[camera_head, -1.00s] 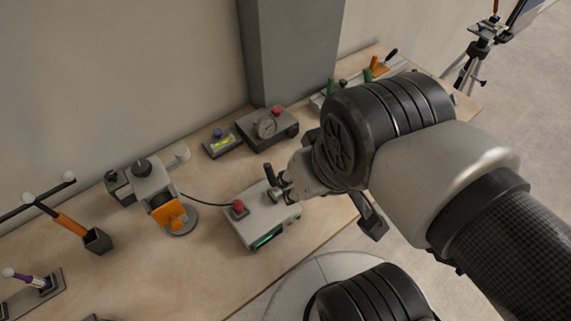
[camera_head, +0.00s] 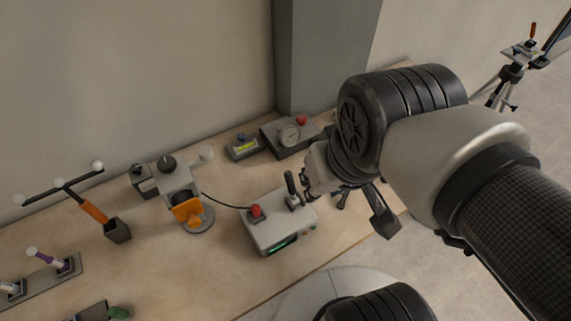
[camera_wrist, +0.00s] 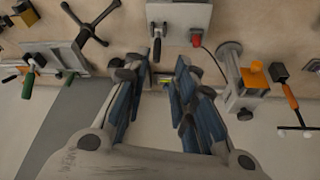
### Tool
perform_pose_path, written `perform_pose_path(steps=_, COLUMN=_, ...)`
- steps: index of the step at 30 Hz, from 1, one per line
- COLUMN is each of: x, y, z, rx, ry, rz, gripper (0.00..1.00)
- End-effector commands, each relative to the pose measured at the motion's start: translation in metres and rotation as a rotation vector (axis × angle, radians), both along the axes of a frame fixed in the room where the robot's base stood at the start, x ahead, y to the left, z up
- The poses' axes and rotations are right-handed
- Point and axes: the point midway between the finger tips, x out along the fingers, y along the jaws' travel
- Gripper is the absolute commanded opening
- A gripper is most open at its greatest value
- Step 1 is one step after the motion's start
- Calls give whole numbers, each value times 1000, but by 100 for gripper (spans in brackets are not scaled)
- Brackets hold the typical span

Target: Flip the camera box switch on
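The camera box (camera_head: 270,228) is a pale box on the bench with a red button (camera_head: 256,211), a green-lit front panel and a dark switch lever (camera_head: 290,184). The lever stands up, leaning slightly. In the wrist view the box (camera_wrist: 180,15) is at the top edge, with the lever (camera_wrist: 157,42) hanging into view left of the red button (camera_wrist: 196,38). My gripper (camera_head: 311,186) is just right of the lever, seemingly apart from it. In the wrist view its blue-padded fingers (camera_wrist: 157,82) are spread with nothing between them.
A grey gauge box (camera_head: 288,137) and a small yellow-display meter (camera_head: 243,149) stand behind. An orange-and-grey device (camera_head: 180,195) is at left, joined by a black cable to the box. Bare bench lies in front and left of the box.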

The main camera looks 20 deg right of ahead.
Motion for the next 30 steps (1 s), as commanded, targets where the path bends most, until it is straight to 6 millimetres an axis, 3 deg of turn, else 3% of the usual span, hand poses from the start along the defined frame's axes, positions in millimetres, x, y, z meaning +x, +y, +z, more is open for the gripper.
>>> perform_pose_path(steps=7, x=62, y=1, z=17, rx=-17, ry=111, rz=12, gripper=6)
perform_pose_path(steps=10, x=90, y=3, z=15, rx=-25, ry=155, rz=17, gripper=0)
perform_pose_path(steps=14, x=126, y=6, z=6, rx=-36, ry=212, rz=23, gripper=0)
perform_pose_path(steps=20, x=177, y=10, z=-22, rx=-55, ry=299, rz=36, gripper=0)
perform_pose_path(steps=24, x=209, y=14, z=-51, rx=-68, ry=359, rz=44, gripper=0)
perform_pose_path(steps=30, x=238, y=19, z=-94, rx=-85, ry=426, rz=54, gripper=0)
